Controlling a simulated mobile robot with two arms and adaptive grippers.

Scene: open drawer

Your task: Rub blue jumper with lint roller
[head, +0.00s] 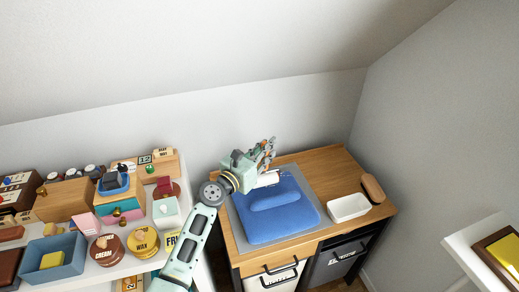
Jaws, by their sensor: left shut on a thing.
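The blue jumper (280,214) lies folded on a grey mat (314,199) on the wooden desk. A raised fold runs across it. My left gripper (266,152) is over the jumper's far left edge, shut on the lint roller (268,179). The roller's white cylinder shows just below the fingers, over the far edge of the jumper. I cannot tell whether it touches the cloth. The roller's handle is mostly hidden by the gripper. My right gripper is not in view.
A white tray (349,207) and a brown oval item (373,188) stand at the desk's right. A crowded shelf to the left holds boxes, tins marked CREAM (107,250) and WAX (144,242), and a blue bin (76,258).

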